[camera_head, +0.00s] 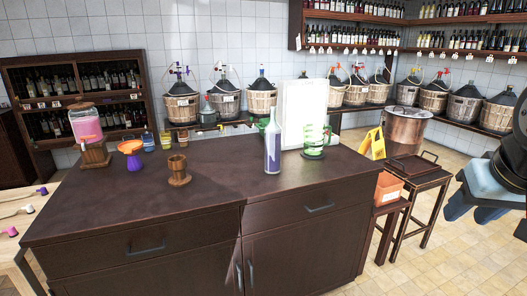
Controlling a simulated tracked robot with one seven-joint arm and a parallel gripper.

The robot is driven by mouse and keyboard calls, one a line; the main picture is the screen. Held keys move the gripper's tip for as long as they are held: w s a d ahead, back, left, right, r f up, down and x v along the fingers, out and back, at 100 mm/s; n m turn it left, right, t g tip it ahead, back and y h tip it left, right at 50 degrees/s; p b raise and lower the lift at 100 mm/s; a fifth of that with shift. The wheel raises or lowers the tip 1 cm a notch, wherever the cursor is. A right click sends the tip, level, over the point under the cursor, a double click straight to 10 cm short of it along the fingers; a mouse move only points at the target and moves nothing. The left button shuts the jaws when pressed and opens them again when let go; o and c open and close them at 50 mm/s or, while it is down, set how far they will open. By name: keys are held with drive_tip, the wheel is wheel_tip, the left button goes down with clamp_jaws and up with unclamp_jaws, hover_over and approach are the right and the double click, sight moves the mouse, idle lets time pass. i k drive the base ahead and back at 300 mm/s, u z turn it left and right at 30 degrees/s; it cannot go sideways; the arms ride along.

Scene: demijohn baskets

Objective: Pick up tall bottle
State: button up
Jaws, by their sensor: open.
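My gripper (470,208) is at the right edge of the view, well to the right of the counter and apart from the bottle. Its fingers are blue and spread open, with nothing seen between them. Part of my arm is cut off by the picture edge.
A green-striped glass jug (316,142) stands just right of the bottle, before a white panel (304,112). A wooden cup (178,170) and a pink dispenser (87,128) stand left. A small table (418,178) and an orange box (388,188) stand between counter and gripper.

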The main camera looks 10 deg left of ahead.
sight(272, 132)
drive_tip(key=u, duration=0.1)
drive_tip(key=i, duration=1)
drive_tip(key=z, duration=0.05)
